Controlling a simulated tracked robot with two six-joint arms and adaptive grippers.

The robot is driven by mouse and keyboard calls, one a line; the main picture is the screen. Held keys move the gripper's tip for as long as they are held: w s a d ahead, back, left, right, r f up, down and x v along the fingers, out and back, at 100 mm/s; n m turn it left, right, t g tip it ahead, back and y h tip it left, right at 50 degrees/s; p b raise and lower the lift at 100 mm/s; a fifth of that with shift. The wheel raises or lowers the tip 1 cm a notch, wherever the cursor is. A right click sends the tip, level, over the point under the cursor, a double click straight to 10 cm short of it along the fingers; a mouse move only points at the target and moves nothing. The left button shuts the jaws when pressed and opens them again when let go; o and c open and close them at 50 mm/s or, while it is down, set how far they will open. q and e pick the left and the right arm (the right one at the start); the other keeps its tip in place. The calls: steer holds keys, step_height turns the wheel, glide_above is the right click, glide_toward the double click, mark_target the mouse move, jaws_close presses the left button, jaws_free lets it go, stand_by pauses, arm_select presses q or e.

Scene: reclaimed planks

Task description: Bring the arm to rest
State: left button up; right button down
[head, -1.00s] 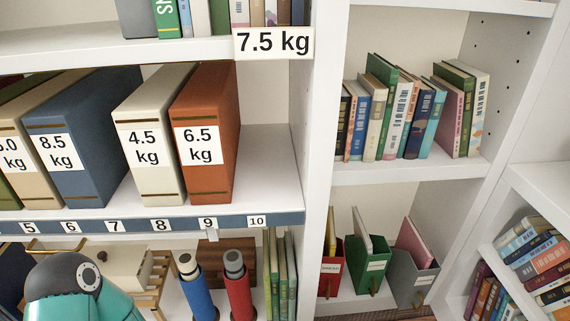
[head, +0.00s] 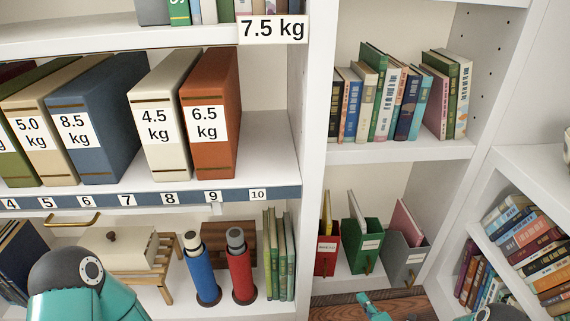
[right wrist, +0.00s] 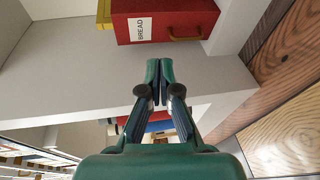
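My right gripper (head: 370,304) shows at the bottom of the head view as a small teal tip, in front of the lower right shelf. In the right wrist view my right gripper (right wrist: 160,70) has its fingertips together with nothing seen between them. A red box labelled BREAD (right wrist: 180,22) stands on a shelf beyond the fingertips, apart from them. My left arm shows as a teal link with a dark joint at the lower left of the head view. My left gripper is out of view.
Red (head: 327,255), green (head: 364,250) and grey (head: 405,262) file boxes stand on the lower right shelf. A blue cylinder (head: 200,272) and red cylinder (head: 240,275) stand near my left arm. A wooden surface (right wrist: 285,110) lies at right.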

steer(key=s+a+r+n+g+y, duration=0.3)
steer(key=s+a+n+g+y, duration=0.3)
steer(key=a, duration=0.4)
steer(key=s+a+r+n+g+y, duration=0.3)
steer(key=s+a+n+g, duration=0.2)
steer(key=s+a+n, duration=0.4)
steer(key=s+d+f+n+g+h, duration=0.2)
steer(key=s+n+g+h, duration=0.2)
steer(key=s+n, duration=0.55)
steer(key=s+d+f+n+g+h, duration=0.2)
steer(key=s+n+g+h, duration=0.2)
steer(key=s+n, duration=0.55)
steer(key=w+d+f+n+t+h, duration=0.3)
steer(key=w+n, duration=0.4)
steer(key=n, duration=0.6)
step_height(320, 180, up, 38)
steer(key=t+y+p, duration=0.1)
steer(key=p, duration=3.5)
steer(key=shift+d+f+n, duration=0.2)
steer(key=shift+f+n, duration=0.05)
steer(key=shift+n, duration=0.15)
